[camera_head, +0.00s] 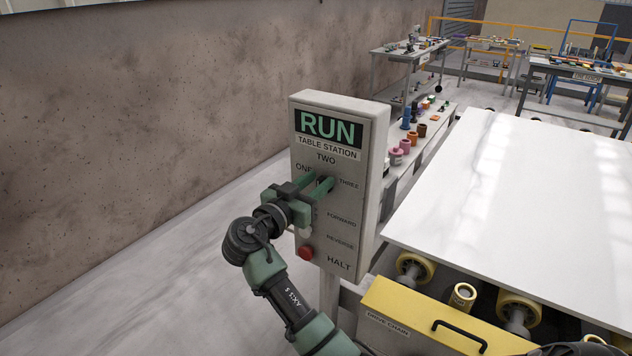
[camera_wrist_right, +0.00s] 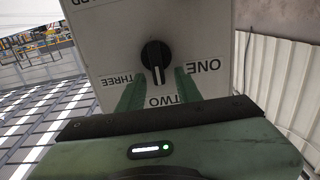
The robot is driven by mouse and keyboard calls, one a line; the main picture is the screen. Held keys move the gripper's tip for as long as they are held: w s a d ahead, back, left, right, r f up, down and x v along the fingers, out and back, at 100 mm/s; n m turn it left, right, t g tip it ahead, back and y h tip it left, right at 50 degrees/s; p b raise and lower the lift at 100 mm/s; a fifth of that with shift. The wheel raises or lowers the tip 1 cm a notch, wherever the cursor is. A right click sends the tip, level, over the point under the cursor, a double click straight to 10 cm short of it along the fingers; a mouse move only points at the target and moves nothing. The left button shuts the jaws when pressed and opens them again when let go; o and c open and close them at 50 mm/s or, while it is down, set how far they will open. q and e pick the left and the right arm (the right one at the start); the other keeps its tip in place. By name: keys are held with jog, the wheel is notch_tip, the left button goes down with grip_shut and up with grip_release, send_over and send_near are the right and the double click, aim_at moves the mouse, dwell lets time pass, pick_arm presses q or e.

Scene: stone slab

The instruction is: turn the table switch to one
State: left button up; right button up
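The grey control box (camera_head: 352,225) is headed RUN, TABLE STATION, with ONE, TWO and THREE around its switch. The black rotary switch (camera_wrist_right: 155,54) shows in the right wrist view, its light pointer line aimed at TWO. In the head view the gripper hides the switch. My right gripper (camera_head: 316,183) is at the box face, between ONE and THREE. In the right wrist view its green fingers (camera_wrist_right: 159,78) are open, one on each side of the pointer end. The knob is between or just beyond the tips; contact cannot be told. My left gripper is not in view.
Lower on the box are a pale button (camera_head: 304,232) by REVERSE and a red button (camera_head: 306,252) by HALT. A white slab (camera_head: 520,190) lies on yellow rollers to the right. A stained wall (camera_head: 150,120) stands left, with clear floor before it.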

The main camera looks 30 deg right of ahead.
grip_shut()
jog(key=shift+f+n, duration=0.1)
jog(key=shift+n, duration=0.2)
jog(key=shift+w+n+b, duration=0.2)
jog(key=shift+n+b, duration=0.2)
jog(key=shift+n, duration=0.1)
jog(key=n, duration=0.2)
jog(key=shift+w+a+f+n+b, duration=0.1)
jog(key=shift+w+a+n+b, duration=0.1)
jog(key=shift+w+n+b, duration=0.1)
jog(key=n, duration=0.3)
jog(key=shift+w+a+f+n, duration=0.15)
jog(key=shift+w+n, duration=0.15)
jog(key=shift+w+a+f+n+p, duration=0.1)
jog(key=shift+w+f+n+p, duration=0.1)
jog(key=shift+n, duration=0.85)
jog(key=shift+w+f+n+p, duration=0.1)
jog(key=shift+f+n+p, duration=0.05)
jog(key=shift+n, duration=0.9)
